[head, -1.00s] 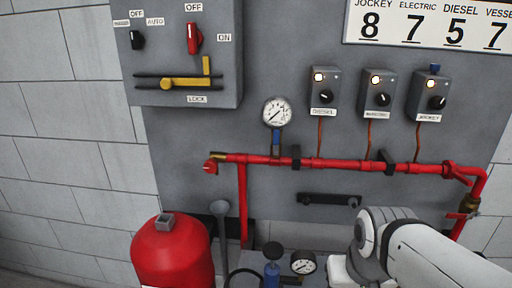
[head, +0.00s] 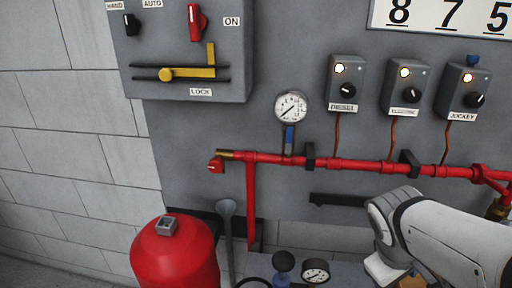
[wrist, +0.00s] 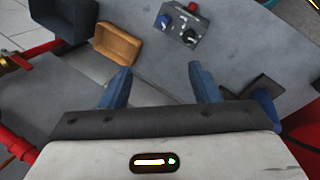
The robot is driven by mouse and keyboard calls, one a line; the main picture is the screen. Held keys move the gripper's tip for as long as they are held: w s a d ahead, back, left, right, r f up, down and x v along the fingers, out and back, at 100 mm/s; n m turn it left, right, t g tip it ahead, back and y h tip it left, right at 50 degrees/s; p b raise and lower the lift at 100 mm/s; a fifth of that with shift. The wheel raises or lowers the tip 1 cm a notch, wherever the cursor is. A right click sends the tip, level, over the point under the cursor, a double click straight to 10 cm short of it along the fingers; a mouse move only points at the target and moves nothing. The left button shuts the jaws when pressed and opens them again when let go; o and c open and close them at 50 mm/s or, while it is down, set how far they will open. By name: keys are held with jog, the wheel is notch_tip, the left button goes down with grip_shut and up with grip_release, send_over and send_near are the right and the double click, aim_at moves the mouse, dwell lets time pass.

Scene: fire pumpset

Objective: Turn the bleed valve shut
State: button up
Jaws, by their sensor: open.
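No part is labelled as the bleed valve, so I cannot tell which it is. A small blue lever (head: 289,139) hangs below the round gauge (head: 291,106) on the red pipe (head: 350,167). A brass fitting with a red end piece (head: 216,166) sits at the pipe's left end. Another brass fitting (head: 497,209) is cut by the right edge. In the wrist view a brass fitting (wrist: 10,63) shows at the far left, by red pipe. My gripper (wrist: 160,80) has its two blue fingers apart, with nothing between them. Its fingers are out of the head view.
A red tank (head: 174,258) stands low left. A small gauge (head: 315,271) sits at the bottom. Three control boxes (head: 405,88) and a lever panel (head: 180,50) are on the wall. The wrist view shows a tan tray (wrist: 118,43), a dark bin (wrist: 62,22) and a grey switch box (wrist: 190,30).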

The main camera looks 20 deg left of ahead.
jog(key=w+a+r+n+t+h, duration=0.35)
jog(key=w+a+n+t, duration=0.35)
jog(key=w+a+n, duration=0.65)
jog(key=n+t+y, duration=0.8)
jog(key=n+y, duration=0.3)
jog(key=n, duration=0.8)
send_near(215, 168)
jog(key=shift+h, duration=0.25)
jog(key=w, duration=0.3)
jog(key=w+a, duration=0.1)
jog(key=w, duration=0.2)
jog(key=w+a, duration=0.1)
jog(key=w, duration=0.2)
jog(key=shift+w+f+p, duration=0.1)
jog(key=shift+f+p, duration=0.05)
jog(key=shift+p, duration=0.25)
jog(key=shift+w+a+f, duration=0.1)
jog(key=shift+w+a, duration=0.05)
jog(key=shift+w, duration=0.6)
jog(key=shift+c, duration=0.5)
